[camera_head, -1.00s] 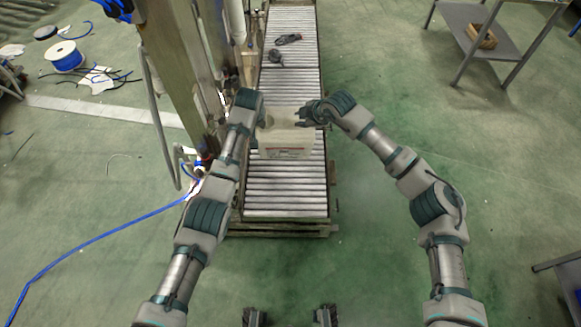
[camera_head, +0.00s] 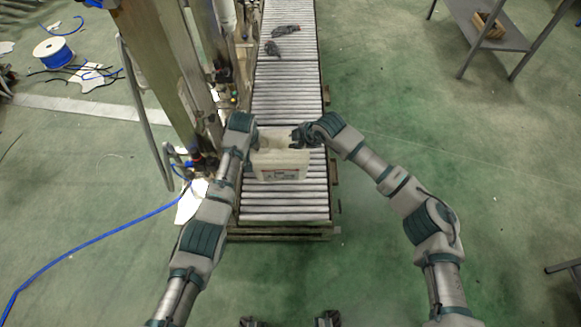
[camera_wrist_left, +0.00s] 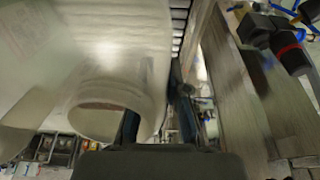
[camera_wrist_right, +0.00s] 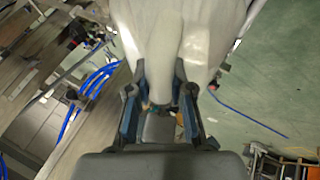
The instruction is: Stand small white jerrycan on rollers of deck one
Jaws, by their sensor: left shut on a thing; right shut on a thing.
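The small white jerrycan (camera_head: 281,164) is over the near part of the roller deck (camera_head: 283,208), between my two grippers, with a printed label on its near face. I cannot tell whether its base touches the rollers. My left gripper (camera_head: 252,143) is shut on its left side. In the left wrist view the jerrycan's round spout (camera_wrist_left: 98,112) fills much of the picture beside the fingers. My right gripper (camera_head: 297,137) is shut on its upper right. In the right wrist view the fingers (camera_wrist_right: 160,95) close on the jerrycan's pale handle (camera_wrist_right: 163,45).
Dark gloves (camera_head: 279,40) lie on the far rollers. A machine post (camera_head: 170,70) stands close left of the deck. A blue hose (camera_head: 95,240) and a cable spool (camera_head: 53,52) are on the left floor. A grey shelf (camera_head: 495,30) stands at the far right.

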